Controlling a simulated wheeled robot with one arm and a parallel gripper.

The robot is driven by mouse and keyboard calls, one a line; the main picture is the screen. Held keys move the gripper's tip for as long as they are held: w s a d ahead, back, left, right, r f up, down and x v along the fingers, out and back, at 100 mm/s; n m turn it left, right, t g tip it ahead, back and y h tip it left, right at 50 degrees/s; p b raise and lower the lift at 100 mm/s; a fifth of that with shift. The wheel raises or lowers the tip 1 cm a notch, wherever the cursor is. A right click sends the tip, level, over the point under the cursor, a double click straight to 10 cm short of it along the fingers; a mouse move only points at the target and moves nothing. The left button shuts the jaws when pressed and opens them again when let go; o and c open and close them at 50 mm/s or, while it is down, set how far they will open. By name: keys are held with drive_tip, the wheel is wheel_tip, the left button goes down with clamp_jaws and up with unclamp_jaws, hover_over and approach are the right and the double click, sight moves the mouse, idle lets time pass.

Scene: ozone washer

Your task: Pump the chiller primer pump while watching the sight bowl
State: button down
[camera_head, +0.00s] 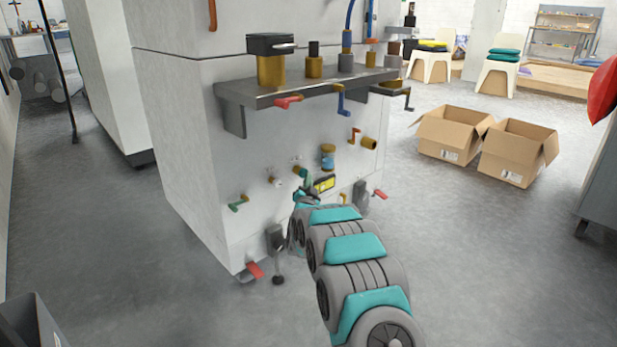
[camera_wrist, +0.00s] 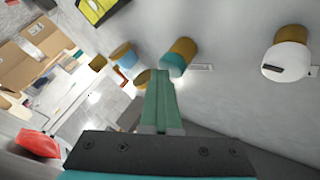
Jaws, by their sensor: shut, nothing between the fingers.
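A white machine cabinet (camera_head: 185,130) stands in the middle of the head view with many fittings on its front. A small brass-capped bowl with a blue middle (camera_head: 328,157), which looks like the sight bowl, is on this face. I cannot tell for sure which fitting is the primer pump. In the wrist view, a brass cylinder with a teal end (camera_wrist: 179,57) sticks out just beyond my gripper (camera_wrist: 163,80). My gripper's green fingers are shut with nothing between them. Contact with the cylinder cannot be told. A white-faced brass knob (camera_wrist: 287,60) is to the right.
A steel shelf (camera_head: 310,84) with valves juts out above my arm. A yellow-faced device (camera_head: 324,184) is close to my wrist. Open cardboard boxes (camera_head: 455,133) lie right; the floor between is clear.

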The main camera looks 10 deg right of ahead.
drive_tip(key=shift+s+d+b, duration=0.3)
drive_tip(key=shift+s+d, duration=0.15)
drive_tip(key=shift+s, duration=0.2)
drive_tip(key=shift+s+d+b, duration=0.25)
drive_tip(key=shift+s+d, duration=0.15)
drive_tip(key=shift+s, duration=0.25)
drive_tip(key=shift+d, duration=0.1)
drive_tip(key=s+d, duration=0.1)
drive_tip(key=s, duration=0.1)
drive_tip(key=s+d+b, duration=0.1)
drive_tip(key=s+d, duration=0.1)
drive_tip(key=shift+a, duration=0.1)
idle(0.6)
